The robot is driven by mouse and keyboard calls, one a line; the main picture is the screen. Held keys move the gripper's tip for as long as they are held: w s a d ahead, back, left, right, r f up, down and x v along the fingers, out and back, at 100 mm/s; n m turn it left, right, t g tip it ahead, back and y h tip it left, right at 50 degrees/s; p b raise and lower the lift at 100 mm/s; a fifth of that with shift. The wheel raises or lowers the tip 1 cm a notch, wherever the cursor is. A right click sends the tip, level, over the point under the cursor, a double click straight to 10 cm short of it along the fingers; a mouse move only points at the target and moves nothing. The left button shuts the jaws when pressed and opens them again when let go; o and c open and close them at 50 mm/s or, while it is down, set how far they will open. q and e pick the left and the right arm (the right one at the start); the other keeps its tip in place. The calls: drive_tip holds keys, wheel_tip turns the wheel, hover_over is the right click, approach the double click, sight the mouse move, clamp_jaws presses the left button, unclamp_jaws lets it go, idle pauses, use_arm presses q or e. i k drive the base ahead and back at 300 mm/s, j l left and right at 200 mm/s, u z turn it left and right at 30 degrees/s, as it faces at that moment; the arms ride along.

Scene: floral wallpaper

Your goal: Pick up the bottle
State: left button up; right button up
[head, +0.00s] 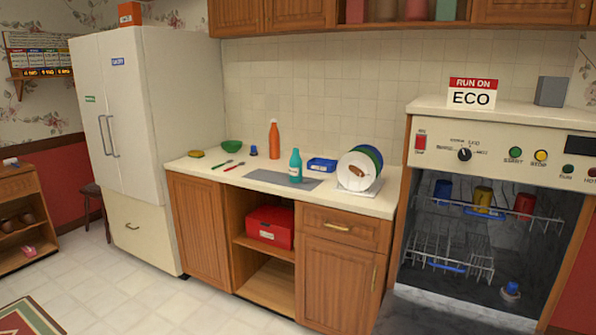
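Two bottles stand upright on the counter in the head view. An orange bottle (274,140) stands at the back near the tiled wall. A teal bottle (295,165) stands nearer the front, beside the grey sink area. I cannot tell which of the two is the task's bottle. Neither of my grippers is in view, and nothing is seen touching either bottle.
The counter (370,204) also holds a plate rack with plates (358,170), a blue tray (322,164), a green bowl (232,146) and utensils. A white fridge (110,115) stands left, an open dishwasher (478,262) right.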

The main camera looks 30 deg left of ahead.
sight(296, 161)
drive_tip(key=i+j+u, duration=0.25)
drive_tip(key=i+j, duration=0.65)
drive_tip(key=j, duration=0.15)
